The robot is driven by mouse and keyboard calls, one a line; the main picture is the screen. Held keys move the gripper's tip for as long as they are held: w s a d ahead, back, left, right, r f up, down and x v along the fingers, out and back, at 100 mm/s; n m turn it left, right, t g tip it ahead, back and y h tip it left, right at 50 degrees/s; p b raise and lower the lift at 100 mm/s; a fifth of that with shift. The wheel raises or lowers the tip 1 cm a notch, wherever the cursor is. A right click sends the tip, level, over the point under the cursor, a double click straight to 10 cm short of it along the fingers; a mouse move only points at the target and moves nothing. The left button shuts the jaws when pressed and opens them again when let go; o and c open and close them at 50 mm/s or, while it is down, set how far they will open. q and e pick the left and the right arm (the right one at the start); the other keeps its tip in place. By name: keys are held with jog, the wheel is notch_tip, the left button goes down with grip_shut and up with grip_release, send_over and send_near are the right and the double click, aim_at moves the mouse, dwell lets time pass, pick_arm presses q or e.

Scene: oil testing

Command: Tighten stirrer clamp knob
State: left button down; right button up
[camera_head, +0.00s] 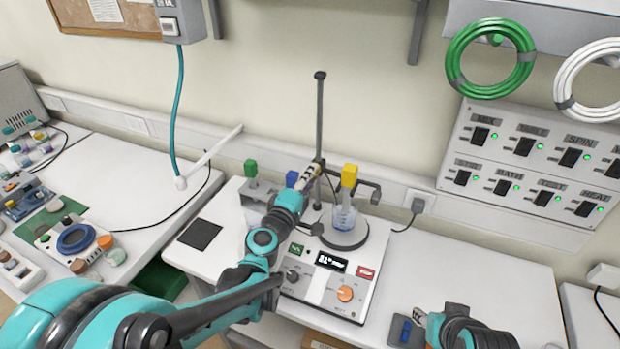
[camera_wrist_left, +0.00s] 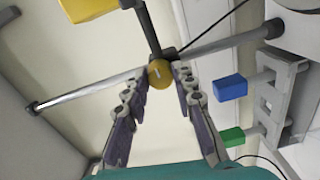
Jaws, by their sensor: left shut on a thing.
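The stirrer stand has an upright dark rod (camera_head: 319,115) behind the hot plate unit. A round yellow-gold clamp knob (camera_wrist_left: 160,75) sits where the metal rods cross. My left gripper (camera_head: 310,176) reaches up to the stand from the front, and it also shows in the left wrist view (camera_wrist_left: 158,90). Its fingers are shut on the knob, one on each side. The knob is hidden behind my gripper in the head view. My right gripper (camera_head: 421,318) is low at the front right, partly out of sight.
The control unit (camera_head: 316,295) has an orange dial and a display. Green (camera_head: 250,167) and blue (camera_head: 291,178) blocks stand left of the stand. A blue item (camera_head: 405,331) on a dark holder lies by my right gripper. The bench (camera_head: 500,290) is clear at right.

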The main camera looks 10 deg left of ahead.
pick_arm(q)
jog(key=shift+m, duration=0.5)
jog(key=c, duration=1.2)
grip_release()
jog(key=s, duration=0.4)
jog(key=s+a, duration=0.1)
jog(key=s, duration=0.3)
jog(key=s+a, duration=0.1)
jog(key=s, duration=0.2)
jog(key=shift+s+a+r, duration=0.1)
jog(key=shift+s+r, duration=0.1)
jog(key=shift+s, duration=0.2)
